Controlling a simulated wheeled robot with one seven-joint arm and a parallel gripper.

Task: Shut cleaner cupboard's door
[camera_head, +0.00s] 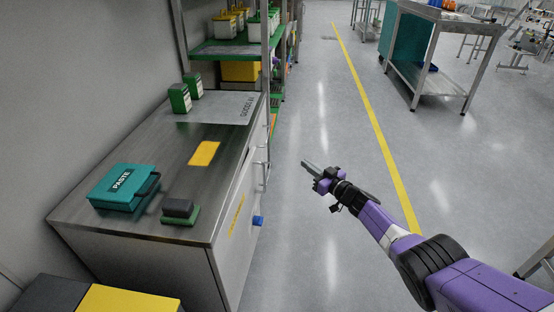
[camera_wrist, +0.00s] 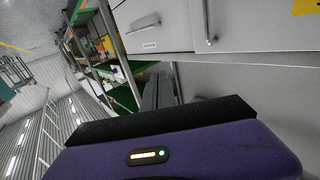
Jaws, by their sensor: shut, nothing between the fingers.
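A grey cupboard (camera_head: 228,215) with a dark steel top stands at the left in the head view. Its front faces the aisle and shows at a steep angle, with metal handles (camera_head: 264,172) and a blue piece (camera_head: 258,220). In the wrist view, pale front panels (camera_wrist: 265,25) with a bar handle (camera_wrist: 208,22) fill the upper right; a labelled panel (camera_wrist: 155,35) is beside them. I cannot tell which panel is the cleaner cupboard's door, or whether it stands ajar. My gripper (camera_head: 306,164) is shut and empty, over the aisle to the right of the cupboard front, apart from it.
On the top are a teal PASTE box (camera_head: 122,188), a dark block on a green base (camera_head: 179,212), a yellow plate (camera_head: 205,153) and green containers (camera_head: 180,98). Green shelving (camera_head: 225,50) stands behind. The aisle (camera_head: 310,240) is clear; a metal cart (camera_head: 440,55) stands back right.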

